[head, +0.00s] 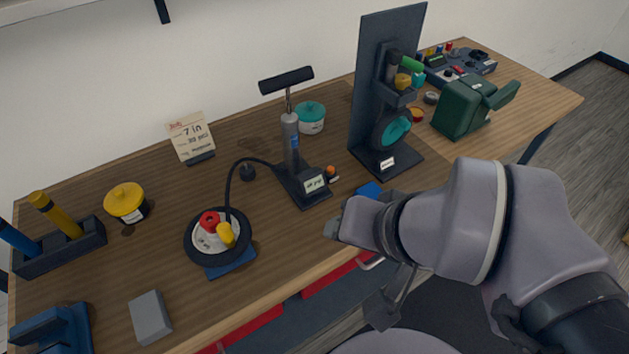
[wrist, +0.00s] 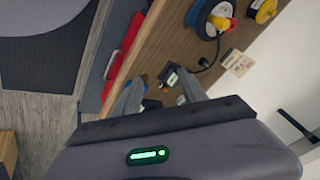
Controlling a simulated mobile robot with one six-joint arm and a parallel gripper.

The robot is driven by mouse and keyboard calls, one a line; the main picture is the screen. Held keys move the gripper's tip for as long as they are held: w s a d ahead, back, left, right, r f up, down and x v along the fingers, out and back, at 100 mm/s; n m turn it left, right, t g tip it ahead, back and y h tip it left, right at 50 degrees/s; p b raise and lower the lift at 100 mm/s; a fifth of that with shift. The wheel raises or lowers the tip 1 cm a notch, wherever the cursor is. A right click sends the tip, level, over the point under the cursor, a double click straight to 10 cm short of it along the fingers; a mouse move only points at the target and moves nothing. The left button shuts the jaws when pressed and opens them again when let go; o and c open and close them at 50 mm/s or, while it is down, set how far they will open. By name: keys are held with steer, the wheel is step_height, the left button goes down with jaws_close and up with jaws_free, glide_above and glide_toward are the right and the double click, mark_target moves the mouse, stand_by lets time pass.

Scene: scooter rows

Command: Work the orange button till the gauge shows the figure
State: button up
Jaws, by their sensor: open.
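A cream card (head: 190,136) behind bears lines that look like "7 in" and a psi figure. My gripper (wrist: 161,77) is open and empty in the wrist view, its fingers pointing towards the pump base (wrist: 176,77), still apart from it. In the head view my arm is at the right, in front of the table edge.
A hose runs from the pump to a small wheel (head: 218,236) on a blue stand. A dark upright stand (head: 386,80) and a green device (head: 468,108) are to the right. A blue pad (head: 369,190) lies near the front edge. A grey block (head: 150,317) lies front left.

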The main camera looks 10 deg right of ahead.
steer(key=shift+c, duration=0.4)
jaws_close()
stand_by(1.2)
